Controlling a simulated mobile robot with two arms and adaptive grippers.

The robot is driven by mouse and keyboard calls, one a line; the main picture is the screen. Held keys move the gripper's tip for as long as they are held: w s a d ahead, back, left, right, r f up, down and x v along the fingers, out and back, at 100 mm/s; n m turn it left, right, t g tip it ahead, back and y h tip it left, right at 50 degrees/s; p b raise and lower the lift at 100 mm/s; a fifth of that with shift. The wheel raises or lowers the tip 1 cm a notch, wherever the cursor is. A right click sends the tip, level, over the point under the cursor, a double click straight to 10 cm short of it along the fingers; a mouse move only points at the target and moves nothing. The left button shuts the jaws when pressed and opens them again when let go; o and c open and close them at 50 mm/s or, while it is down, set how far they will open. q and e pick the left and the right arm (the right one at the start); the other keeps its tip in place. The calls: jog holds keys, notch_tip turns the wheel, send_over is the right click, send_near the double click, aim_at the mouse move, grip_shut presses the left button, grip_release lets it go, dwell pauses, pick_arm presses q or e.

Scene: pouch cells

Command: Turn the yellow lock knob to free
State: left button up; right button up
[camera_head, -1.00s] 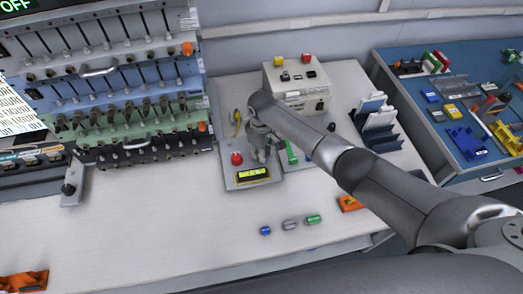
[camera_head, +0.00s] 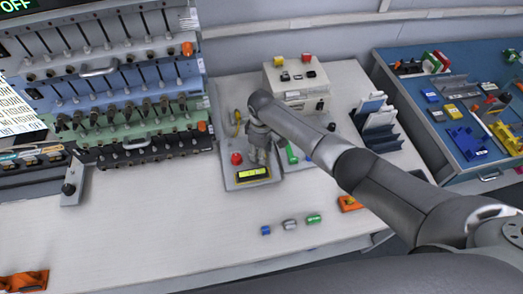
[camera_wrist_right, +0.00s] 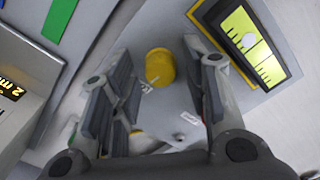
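The yellow lock knob (camera_wrist_right: 160,68) stands on a grey panel in the right wrist view, with a small white mark beside it. My right gripper (camera_wrist_right: 157,88) is open, with one finger on each side of the knob; I cannot tell whether either finger touches it. In the head view my right gripper (camera_head: 258,158) points down over the grey panel (camera_head: 230,183) and hides the knob. A yellow-green display (camera_head: 253,173) sits at the panel's front edge and also shows in the wrist view (camera_wrist_right: 250,45). My left gripper is not in view.
A red button (camera_head: 236,158) is left of the gripper. A beige box (camera_head: 300,98) stands behind. A rack of channels (camera_head: 130,120) is at left, white plates in a holder (camera_head: 375,115) at right. Small cylinders (camera_head: 290,224) lie in front on the mostly clear white bench (camera_head: 160,220).

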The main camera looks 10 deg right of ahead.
jog(key=shift+r, duration=0.1)
notch_tip(320, 180, up, 12)
dwell(0.7)
dwell(0.4)
